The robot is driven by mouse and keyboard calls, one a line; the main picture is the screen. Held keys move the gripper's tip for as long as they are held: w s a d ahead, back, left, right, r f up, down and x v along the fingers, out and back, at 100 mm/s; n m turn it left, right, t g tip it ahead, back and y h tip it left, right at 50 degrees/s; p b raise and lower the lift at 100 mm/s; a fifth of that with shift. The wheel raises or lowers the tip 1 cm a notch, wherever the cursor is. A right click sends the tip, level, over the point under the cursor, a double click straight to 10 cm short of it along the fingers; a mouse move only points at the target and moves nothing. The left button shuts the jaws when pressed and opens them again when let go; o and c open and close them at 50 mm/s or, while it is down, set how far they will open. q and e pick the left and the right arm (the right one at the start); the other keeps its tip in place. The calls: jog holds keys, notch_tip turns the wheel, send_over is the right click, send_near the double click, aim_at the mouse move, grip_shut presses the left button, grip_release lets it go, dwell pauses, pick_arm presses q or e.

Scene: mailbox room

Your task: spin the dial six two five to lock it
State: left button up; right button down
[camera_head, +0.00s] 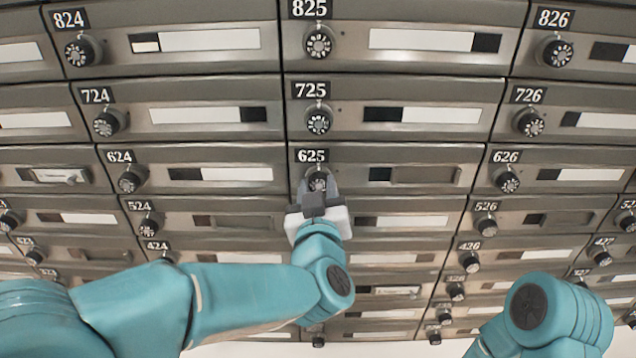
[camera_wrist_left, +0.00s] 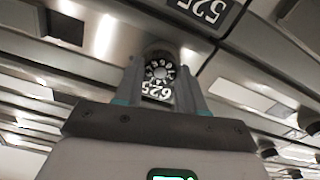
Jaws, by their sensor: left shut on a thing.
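The 625 dial (camera_head: 318,179) is a small round black knob with pale markings, just below the 625 number plate (camera_head: 311,156) in the middle of the mailbox wall. My left gripper (camera_head: 318,186) reaches up to it and is shut on it, with one finger on each side. In the left wrist view the dial (camera_wrist_left: 159,72) sits between the two fingers of the gripper (camera_wrist_left: 160,85), and its markings show. The lower part of the dial is partly hidden by the gripper in the head view. My right gripper is not in view; only part of my right arm shows at the lower right.
Mailbox doors with like dials surround it. The 725 dial (camera_head: 318,121) is directly above, the 624 dial (camera_head: 130,179) to the left and the 626 dial (camera_head: 507,180) to the right. The 625 door's dark window (camera_head: 425,175) lies right of its dial.

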pick_arm(q)
jog(key=shift+m, duration=0.6)
jog(key=shift+p, duration=0.3)
jog(key=o, duration=1.1)
jog(key=shift+c, duration=0.2)
jog(key=s+b, duration=0.3)
jog(key=s, duration=1.3)
jog(key=shift+s, duration=0.2)
